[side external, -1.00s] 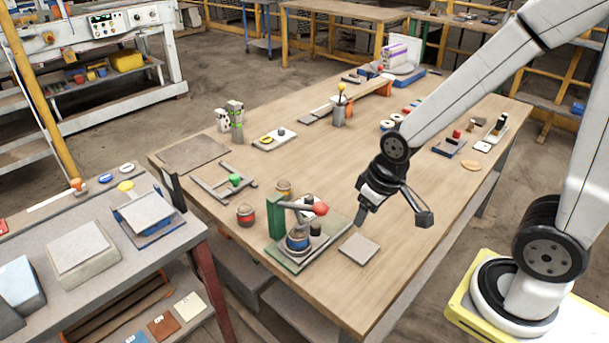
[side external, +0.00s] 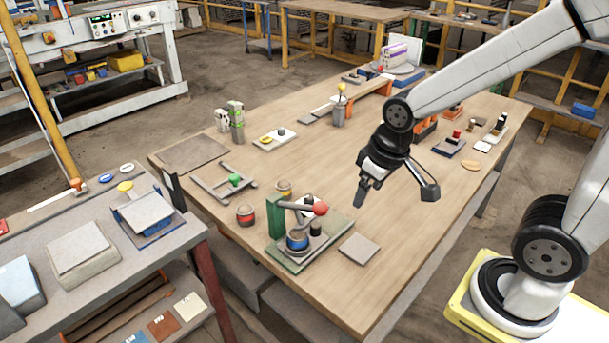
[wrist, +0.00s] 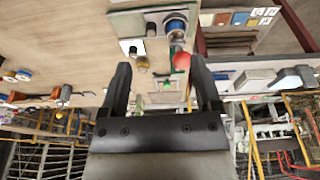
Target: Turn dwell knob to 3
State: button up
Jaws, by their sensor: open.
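No knob that I can read as the dwell knob or its number is clear. A control panel (side external: 122,21) with small dark knobs is on the white machine at the back left; its markings are too small to read. A press-like fixture (side external: 276,217) stands on the wooden table, with a green post, a lever with a red ball (side external: 320,208) and a blue can (side external: 297,241). My gripper (side external: 396,196) is open and empty above the table, to the right of the fixture and apart from it. In the wrist view my gripper (wrist: 161,82) shows its two fingers spread, with the red ball (wrist: 181,61) beyond them.
A grey square plate (side external: 359,248) lies beside the fixture. A grey frame with a green knob (side external: 235,180), a red-banded can (side external: 245,215) and green-white cylinders (side external: 236,122) stand farther left. The table's middle is mostly clear. A grey side bench (side external: 100,250) borders the left.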

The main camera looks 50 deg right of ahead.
jog(key=w+n, duration=0.1)
jog(key=w, duration=0.1)
jog(key=n+g+h, duration=0.2)
jog(key=n+h, duration=0.2)
jog(key=n, duration=1.5)
send_over(309, 196)
jog(key=a, duration=0.3)
notch_tip(309, 196, down, 17)
jog(key=shift+s, duration=0.25)
jog(key=shift+d+f, duration=0.1)
jog(key=shift+x, duration=3.8)
jog(key=shift+w+d, duration=0.1)
jog(key=shift+d, duration=0.05)
grip_shut()
